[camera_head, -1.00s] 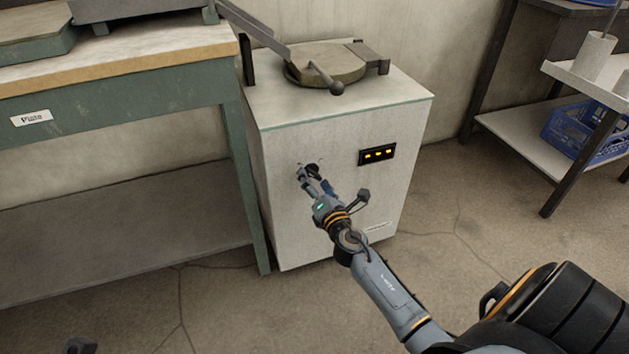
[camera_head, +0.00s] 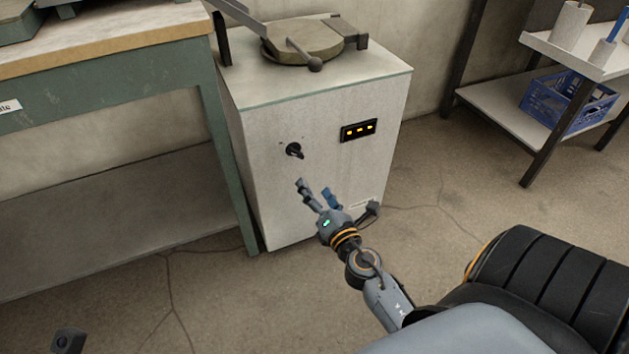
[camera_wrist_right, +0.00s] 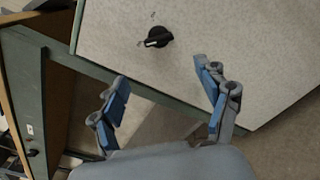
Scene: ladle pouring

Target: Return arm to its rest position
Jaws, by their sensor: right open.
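My right gripper (camera_head: 314,188) is open and empty, below and in front of the white cabinet's black knob (camera_head: 294,150). In the right wrist view the two blue-padded fingers of the right gripper (camera_wrist_right: 162,75) stand wide apart. The black knob (camera_wrist_right: 157,37) shows beyond them, with clear space between. The right arm reaches in from the lower right of the head view.
The white cabinet (camera_head: 350,190) has a lit amber display (camera_head: 359,130) and a round lid (camera_head: 305,42) on top. A green workbench (camera_head: 110,88) stands left. A shelf (camera_head: 500,118) with a blue crate (camera_head: 567,100) stands right. Floor between cabinet and shelf is clear.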

